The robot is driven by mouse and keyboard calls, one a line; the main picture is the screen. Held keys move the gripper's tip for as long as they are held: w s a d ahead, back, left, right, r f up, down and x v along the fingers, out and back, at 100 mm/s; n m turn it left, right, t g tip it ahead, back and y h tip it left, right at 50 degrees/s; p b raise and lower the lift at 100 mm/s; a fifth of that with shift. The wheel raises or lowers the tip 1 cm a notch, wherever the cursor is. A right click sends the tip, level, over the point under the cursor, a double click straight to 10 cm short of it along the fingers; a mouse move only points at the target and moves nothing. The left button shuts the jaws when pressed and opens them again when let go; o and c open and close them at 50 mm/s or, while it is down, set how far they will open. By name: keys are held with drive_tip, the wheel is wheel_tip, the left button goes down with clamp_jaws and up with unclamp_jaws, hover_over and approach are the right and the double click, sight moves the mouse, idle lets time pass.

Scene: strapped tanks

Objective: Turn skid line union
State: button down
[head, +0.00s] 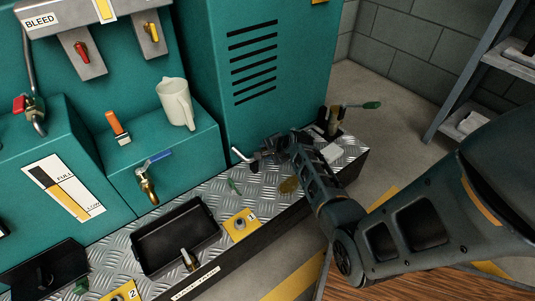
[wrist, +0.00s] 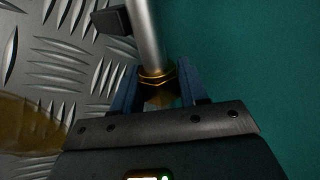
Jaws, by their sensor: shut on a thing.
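The brass hex union (wrist: 158,90) sits on a silver line (wrist: 148,38) in the wrist view. My gripper (wrist: 157,98) has its two blue fingers on either side of the union's nut, shut on it. In the head view my gripper (head: 262,158) is low at the foot of the teal cabinet, above the tread-plate deck. A short pale length of the line (head: 239,154) shows just left of it there. The union itself is hidden behind my gripper in the head view.
The tread-plate deck (head: 209,190) holds a black tray (head: 175,238) and a yellow plate marked 1 (head: 241,224). A brownish stain (head: 289,186) lies near my arm. The teal cabinet (head: 256,105) rises close behind my gripper.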

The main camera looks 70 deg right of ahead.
drive_tip(key=shift+t+b, duration=0.35)
drive_tip(key=shift+t, duration=0.05)
drive_tip(key=shift+f, duration=0.15)
